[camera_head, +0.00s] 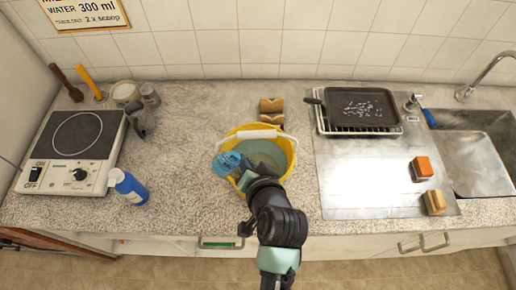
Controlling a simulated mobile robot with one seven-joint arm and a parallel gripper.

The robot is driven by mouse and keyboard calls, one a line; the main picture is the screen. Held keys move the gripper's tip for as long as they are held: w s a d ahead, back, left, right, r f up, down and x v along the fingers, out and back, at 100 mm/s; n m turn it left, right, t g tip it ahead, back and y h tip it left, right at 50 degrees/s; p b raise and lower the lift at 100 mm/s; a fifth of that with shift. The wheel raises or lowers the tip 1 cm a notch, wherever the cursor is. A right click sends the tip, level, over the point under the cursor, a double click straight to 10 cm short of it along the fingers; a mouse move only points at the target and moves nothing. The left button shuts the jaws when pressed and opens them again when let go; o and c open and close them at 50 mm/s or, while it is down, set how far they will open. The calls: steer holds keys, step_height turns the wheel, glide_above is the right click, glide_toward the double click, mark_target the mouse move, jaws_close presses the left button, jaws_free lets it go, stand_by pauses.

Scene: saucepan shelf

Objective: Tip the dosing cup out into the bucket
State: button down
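The yellow bucket (288,150) stands on the counter in the middle of the view, its white handle lying across the back of the rim. Greyish contents show inside it. The dosing cup (228,162), translucent blue, is over the bucket's left rim. My gripper (243,172) comes from the front over the bucket and appears shut on the cup. The fingers are small and partly hidden by my wrist. I cannot tell how far the cup is tilted or whether anything is in it.
A hot plate (75,150) and a blue bottle (128,186) stand at the left. Sponges (271,105) lie behind the bucket. A dark tray (361,106) on a rack, more sponges (422,168) and the sink (480,160) are at the right. The steel drainboard's middle is clear.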

mark_target(236, 165)
steer(key=shift+m+y, duration=0.3)
stand_by(0.5)
steer(key=shift+s+a+r+m+g+y, duration=0.15)
steer(key=shift+s+a+m+g+y, duration=0.05)
steer(key=shift+a+m+g+y, duration=0.2)
steer(key=shift+s+a+r+m+g+y, duration=0.1)
steer(key=shift+s+a+m+g+y, duration=0.1)
steer(key=shift+a+m+y, duration=0.25)
stand_by(1.1)
steer(key=shift+s+a+r+m+g+y, duration=0.25)
steer(key=shift+a+m+g+y, duration=0.15)
steer(key=shift+y, duration=0.35)
stand_by(1.0)
steer(key=shift+w+d+r+m+y+p, duration=0.15)
steer(key=shift+d+r+m+y+p, duration=0.15)
steer(key=shift+m+y+p, duration=0.4)
stand_by(0.6)
steer(key=shift+a+r+y+p, duration=0.15)
steer(key=shift+a+y+p, duration=0.15)
steer(key=shift+p, duration=0.25)
stand_by(0.4)
